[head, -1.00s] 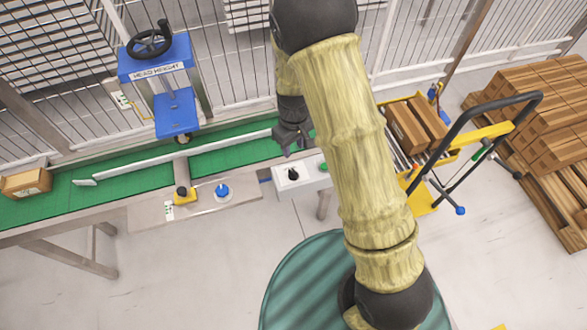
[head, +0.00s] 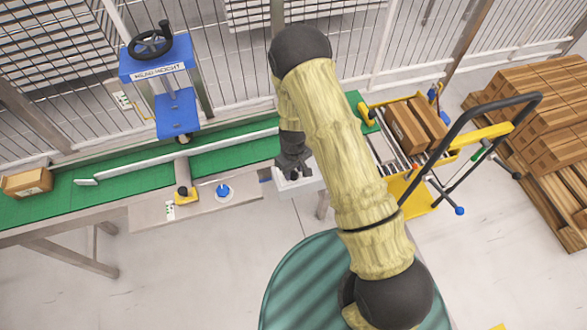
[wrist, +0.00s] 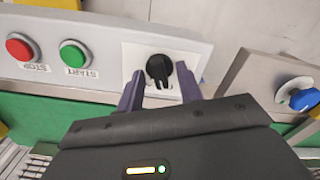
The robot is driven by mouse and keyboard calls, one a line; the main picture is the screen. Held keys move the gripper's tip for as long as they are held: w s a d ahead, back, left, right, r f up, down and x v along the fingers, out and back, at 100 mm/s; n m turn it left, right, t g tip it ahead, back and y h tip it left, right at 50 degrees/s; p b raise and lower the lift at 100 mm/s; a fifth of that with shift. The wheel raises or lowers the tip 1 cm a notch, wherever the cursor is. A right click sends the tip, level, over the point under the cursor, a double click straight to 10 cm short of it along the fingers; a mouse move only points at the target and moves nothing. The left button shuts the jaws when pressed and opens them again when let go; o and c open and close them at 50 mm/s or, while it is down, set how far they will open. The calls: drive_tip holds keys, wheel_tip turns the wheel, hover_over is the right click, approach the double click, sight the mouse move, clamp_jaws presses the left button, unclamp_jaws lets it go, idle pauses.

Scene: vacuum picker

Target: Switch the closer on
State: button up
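A black rotary knob (wrist: 158,70) sits on a white plate (wrist: 132,62) on a grey control box in the wrist view. Its pointer faces the bottom of that picture. My gripper (wrist: 161,84) is open, with one finger on each side of the knob in the picture. I cannot tell whether the fingers touch it. In the head view my gripper (head: 294,172) is over the control box (head: 308,186) and hides the knob.
A red STOP button (wrist: 20,47) and a green START button (wrist: 74,54) share the box. A blue knob (head: 222,190) stands on a panel to the left. The green conveyor (head: 230,152) runs behind. A yellow cart (head: 425,195) with cartons stands at the right.

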clamp_jaws()
drive_tip(key=shift+r+m, duration=0.1)
drive_tip(key=shift+m, duration=0.2)
drive_tip(key=m, duration=0.8)
idle(0.4)
drive_tip(key=shift+w+m, duration=0.1)
drive_tip(key=shift+m, duration=0.2)
